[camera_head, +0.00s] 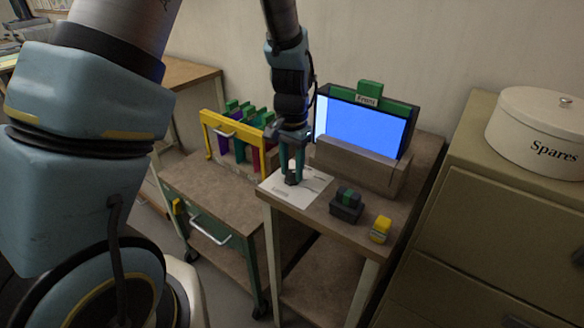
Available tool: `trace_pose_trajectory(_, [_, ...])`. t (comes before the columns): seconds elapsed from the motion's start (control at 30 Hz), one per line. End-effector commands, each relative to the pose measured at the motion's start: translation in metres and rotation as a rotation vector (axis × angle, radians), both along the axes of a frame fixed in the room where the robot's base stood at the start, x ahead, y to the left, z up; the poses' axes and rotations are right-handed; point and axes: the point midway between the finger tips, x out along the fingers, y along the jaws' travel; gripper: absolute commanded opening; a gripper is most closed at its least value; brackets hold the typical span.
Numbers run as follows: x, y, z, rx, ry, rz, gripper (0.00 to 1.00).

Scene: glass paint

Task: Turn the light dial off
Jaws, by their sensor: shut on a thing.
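My gripper (292,172) points down over a white plate (309,197) on the small wooden table. Small lettering on the plate is too small to read.
A dark block with a green part (346,205) and a yellow block (380,229) stand on the table (333,228). A yellow rack (233,128) with coloured panels is on the cart at left. A round "Spares" tin (541,133) sits on the cabinet at right.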

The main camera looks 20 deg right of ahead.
Motion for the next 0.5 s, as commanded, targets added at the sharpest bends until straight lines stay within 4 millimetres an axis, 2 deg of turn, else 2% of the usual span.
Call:
trace_pose_trajectory(0.27, [0.0002,-0.0005,0.0007,-0.001,-0.001,0.109,0.00])
trace_pose_trajectory(0.5, [0.0007,-0.0005,0.0013,-0.001,-0.002,0.301,0.00])
